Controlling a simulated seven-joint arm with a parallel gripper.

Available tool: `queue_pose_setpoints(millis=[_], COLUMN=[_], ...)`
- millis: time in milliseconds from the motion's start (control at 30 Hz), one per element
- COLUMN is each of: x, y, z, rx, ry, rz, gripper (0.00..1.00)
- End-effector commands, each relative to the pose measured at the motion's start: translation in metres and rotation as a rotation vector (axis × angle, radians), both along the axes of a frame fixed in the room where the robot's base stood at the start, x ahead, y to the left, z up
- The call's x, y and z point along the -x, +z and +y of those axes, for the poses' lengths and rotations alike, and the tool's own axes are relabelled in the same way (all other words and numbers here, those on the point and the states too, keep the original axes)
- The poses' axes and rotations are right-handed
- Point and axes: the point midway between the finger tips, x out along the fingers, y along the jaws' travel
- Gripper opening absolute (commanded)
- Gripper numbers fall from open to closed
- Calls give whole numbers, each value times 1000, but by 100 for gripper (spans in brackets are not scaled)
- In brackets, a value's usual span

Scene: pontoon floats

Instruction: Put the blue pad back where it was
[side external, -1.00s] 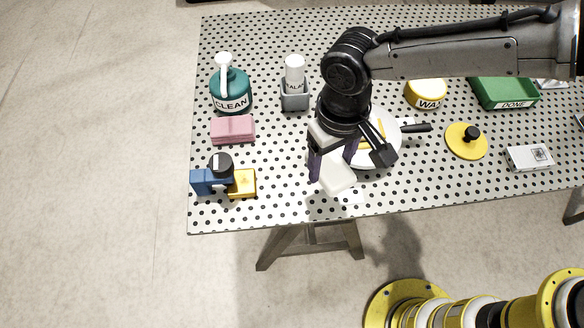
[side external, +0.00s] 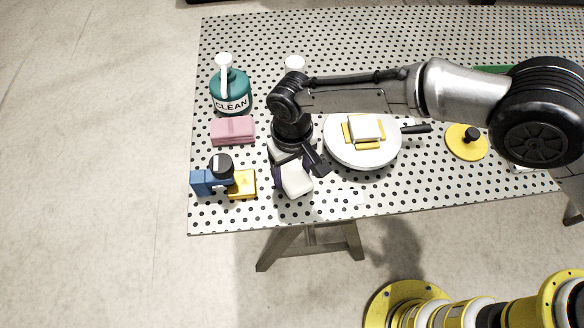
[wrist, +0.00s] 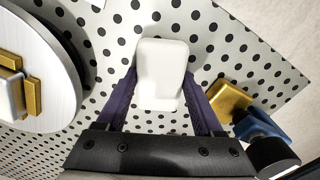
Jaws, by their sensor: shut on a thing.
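My gripper (side external: 293,172) is shut on a white rounded block (wrist: 160,75), held between its dark purple fingers. The block also shows below the gripper in the side view (side external: 296,183). They are over the perforated table, left of the round white plate. No loose blue pad is clear. The only blue thing is a blue block (side external: 203,182) at the table's front left, beside a yellow block (side external: 243,185) and a black round knob (side external: 221,165). In the wrist view the blue part (wrist: 262,125) is at right. Whether the held block touches the table is unclear.
The round plate (side external: 342,154) holds yellow pieces and a whitish block (side external: 364,127). A pink sponge (side external: 233,130) and a teal CLEAN bottle (side external: 231,92) stand at left. A yellow disc (side external: 463,143) lies at right. Bare perforated tabletop (side external: 350,195) shows in front of the plate.

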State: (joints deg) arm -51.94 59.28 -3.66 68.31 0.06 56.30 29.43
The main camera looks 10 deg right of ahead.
Motion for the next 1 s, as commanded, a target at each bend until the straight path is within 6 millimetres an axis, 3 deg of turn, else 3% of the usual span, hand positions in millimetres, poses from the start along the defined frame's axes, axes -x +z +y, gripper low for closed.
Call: queue_pose_setpoints(millis=[333,367,533,833,1000], x=[0,0,0,0,-1], y=[-3,-3,-3,-1,16], z=[0,0,0,0,1], rx=[-2,-2,-2,-2,-5], ry=[0,0,0,0,0], rz=[-1,-1,-1,-1,-4], gripper=[24,70,99,99,99])
